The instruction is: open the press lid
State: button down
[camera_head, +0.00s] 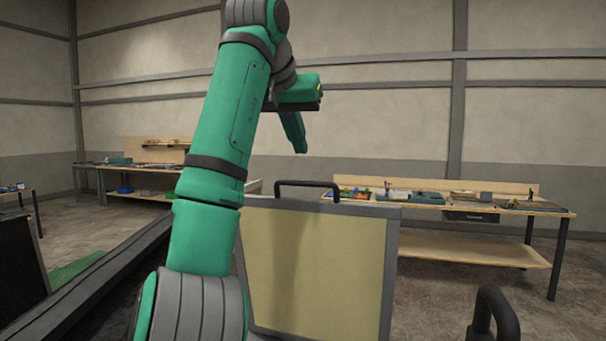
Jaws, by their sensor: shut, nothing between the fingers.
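A flat panel with a grey frame and a yellowish face (315,265) stands nearly upright in front of me; it looks like the press lid, raised. A black bar handle (308,184) sits on its top edge. My gripper (299,151) is above that handle, with its fingers pointing down. It is shut and empty, and appears apart from the handle. My green arm hides the left part of the panel. The panel's lower edge and hinge are out of view.
Another black handle (494,315) rises at the lower right; what it belongs to is cut off. A wooden workbench (470,254) with small items stands behind the panel, and another bench (130,168) is at the far left. A dark rail (100,275) runs along the left.

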jog(key=w+d+f, duration=0.1)
jog(key=w+f, duration=0.2)
jog(key=f, duration=0.5)
jog(key=shift+w+f, duration=0.2)
jog(key=shift+f, duration=0.05)
dwell(0.4)
